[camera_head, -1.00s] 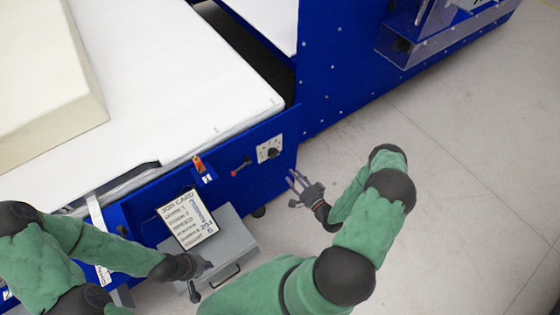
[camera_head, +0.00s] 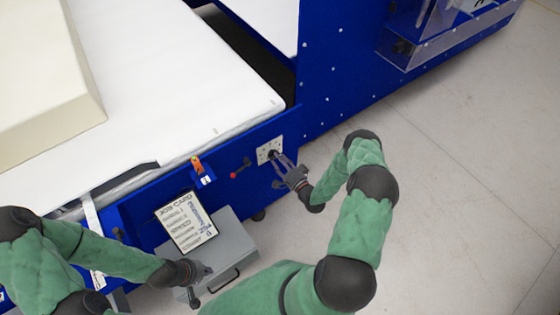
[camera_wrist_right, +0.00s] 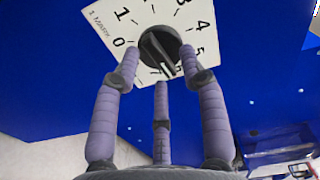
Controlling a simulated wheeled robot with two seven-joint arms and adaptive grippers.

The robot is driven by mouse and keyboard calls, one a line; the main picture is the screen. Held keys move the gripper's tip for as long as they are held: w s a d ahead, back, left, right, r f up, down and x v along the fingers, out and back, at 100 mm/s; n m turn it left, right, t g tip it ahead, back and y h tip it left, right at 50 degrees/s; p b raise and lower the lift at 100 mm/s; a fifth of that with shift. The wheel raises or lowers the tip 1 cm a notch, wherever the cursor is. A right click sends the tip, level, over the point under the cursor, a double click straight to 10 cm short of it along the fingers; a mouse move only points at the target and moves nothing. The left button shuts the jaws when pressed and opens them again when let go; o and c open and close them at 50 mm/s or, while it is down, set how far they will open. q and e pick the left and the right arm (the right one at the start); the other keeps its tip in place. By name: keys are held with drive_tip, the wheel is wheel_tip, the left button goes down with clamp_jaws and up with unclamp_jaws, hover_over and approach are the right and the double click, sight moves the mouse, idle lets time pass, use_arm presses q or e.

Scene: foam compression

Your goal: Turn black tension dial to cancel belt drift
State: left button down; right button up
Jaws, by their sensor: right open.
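The black tension dial (camera_wrist_right: 160,48) sits on a white plate (camera_wrist_right: 112,18) with printed numbers on the blue machine side. In the head view the dial plate (camera_head: 263,152) is partly covered by my right gripper. My right gripper (camera_head: 279,160) is open, its fingers pointing at the dial. In the right wrist view its purple-grey fingers (camera_wrist_right: 158,68) reach up around the dial's lower edge; I cannot tell whether they touch it. My left gripper (camera_head: 197,284) is low at the left, by the grey box; its finger state is unclear.
A job card (camera_head: 186,222) lies on a grey box (camera_head: 230,246) in front of the machine. A white belt (camera_head: 190,85) carries a cream foam block (camera_head: 45,90). The floor to the right is clear.

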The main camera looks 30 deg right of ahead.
drive_tip(key=shift+c, duration=0.2)
clamp_jaws()
drive_tip(key=shift+a+r+n+b, duration=0.15)
drive_tip(key=shift+n+b, duration=0.3)
drive_tip(key=shift+n, duration=2.15)
drive_tip(key=shift+d+r+n+b, duration=0.15)
drive_tip(key=shift+n+b, duration=0.35)
drive_tip(key=shift+n, duration=2.1)
drive_tip(key=shift+a+r+n+b, duration=0.2)
drive_tip(key=shift+n+b, duration=0.25)
drive_tip(key=shift+n, duration=2.15)
